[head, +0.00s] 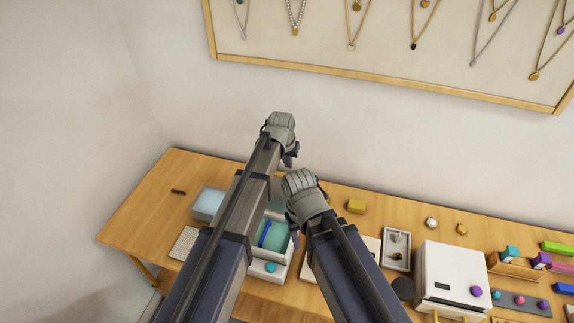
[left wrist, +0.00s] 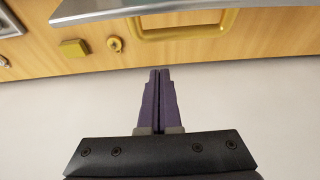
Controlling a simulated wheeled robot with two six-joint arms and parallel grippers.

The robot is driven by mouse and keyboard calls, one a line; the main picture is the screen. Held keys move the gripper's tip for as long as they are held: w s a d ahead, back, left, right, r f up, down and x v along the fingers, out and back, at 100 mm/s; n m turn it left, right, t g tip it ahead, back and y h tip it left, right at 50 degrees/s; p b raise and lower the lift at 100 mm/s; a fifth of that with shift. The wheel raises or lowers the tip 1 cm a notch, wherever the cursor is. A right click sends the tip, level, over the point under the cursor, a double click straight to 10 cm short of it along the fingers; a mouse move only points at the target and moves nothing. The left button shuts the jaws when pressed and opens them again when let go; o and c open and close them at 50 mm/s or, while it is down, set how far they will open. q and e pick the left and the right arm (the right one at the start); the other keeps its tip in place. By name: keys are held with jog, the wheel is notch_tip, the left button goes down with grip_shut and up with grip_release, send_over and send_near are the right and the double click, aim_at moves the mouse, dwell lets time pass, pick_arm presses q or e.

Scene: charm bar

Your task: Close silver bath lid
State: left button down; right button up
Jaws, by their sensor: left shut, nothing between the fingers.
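A silver-grey slab edge (left wrist: 140,9), which looks like the bath lid, crosses the top of the left wrist view. A gold handle (left wrist: 188,32) shows just below it. In the head view a grey box with teal contents (head: 271,236) stands on the table, partly hidden by my arms; the lid cannot be made out there. My left gripper (head: 290,161) is over the back of the table; its purple fingers (left wrist: 157,72) are shut and empty, apart from the handle. My right gripper (head: 291,217) is beside the teal box, its fingers mostly hidden.
A yellow block (head: 356,206) and a gold ring (head: 461,229) lie along the back of the table. A white box (head: 452,277) stands at the right, near a small tray (head: 397,262). A necklace board (head: 390,78) hangs on the wall. The table's far left is mostly clear.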

aim_at(275, 190)
pick_arm(q)
jog(key=s, duration=0.1)
jog(key=s+a+f, duration=0.1)
jog(key=shift+s+f, duration=0.3)
pick_arm(e)
jog(key=shift+f, duration=0.75)
